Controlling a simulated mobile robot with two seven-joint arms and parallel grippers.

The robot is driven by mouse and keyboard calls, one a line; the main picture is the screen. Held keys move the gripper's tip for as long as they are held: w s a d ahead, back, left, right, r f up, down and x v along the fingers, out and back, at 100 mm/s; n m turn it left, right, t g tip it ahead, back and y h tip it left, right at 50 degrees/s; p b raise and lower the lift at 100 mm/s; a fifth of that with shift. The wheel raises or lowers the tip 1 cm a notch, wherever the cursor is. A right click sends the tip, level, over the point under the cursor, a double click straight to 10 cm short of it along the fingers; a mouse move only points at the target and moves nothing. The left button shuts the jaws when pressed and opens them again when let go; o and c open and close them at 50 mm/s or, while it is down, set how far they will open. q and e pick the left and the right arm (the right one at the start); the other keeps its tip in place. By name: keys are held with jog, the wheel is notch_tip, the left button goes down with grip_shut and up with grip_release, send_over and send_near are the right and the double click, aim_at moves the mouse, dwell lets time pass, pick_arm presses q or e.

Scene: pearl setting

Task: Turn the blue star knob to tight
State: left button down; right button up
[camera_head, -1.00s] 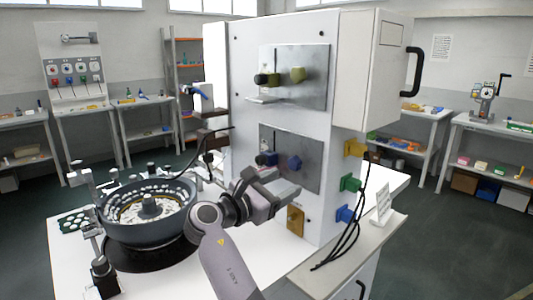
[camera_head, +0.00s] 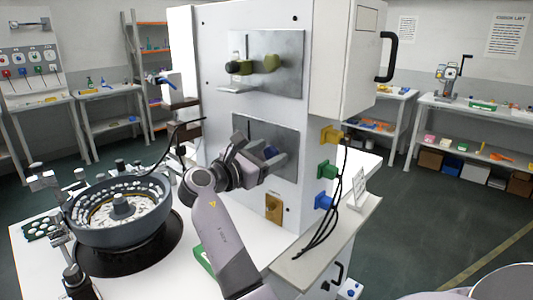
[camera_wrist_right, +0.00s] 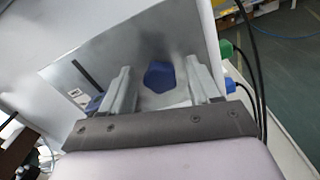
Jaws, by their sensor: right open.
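The blue star knob (camera_head: 270,152) sits on the lower grey metal plate (camera_head: 288,134) on the front of the white cabinet. In the head view it is partly hidden by my right gripper (camera_head: 263,156). In the right wrist view the knob (camera_wrist_right: 160,76) shows as a dark blue, many-sided head between the two fingers of my right gripper (camera_wrist_right: 160,84). The fingers are apart, with a visible gap on both sides of the knob. Whether the fingertips reach past its face is hard to tell. My left gripper is not in view.
An upper plate (camera_head: 290,48) carries an olive knob (camera_head: 272,62). Yellow (camera_head: 331,135), green (camera_head: 326,169) and blue (camera_head: 324,201) connectors and black cables are on the cabinet's right side. A round grey bowl feeder (camera_head: 117,238) stands left of my arm.

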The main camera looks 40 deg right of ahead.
jog(key=c, duration=1)
jog(key=shift+c, duration=0.2)
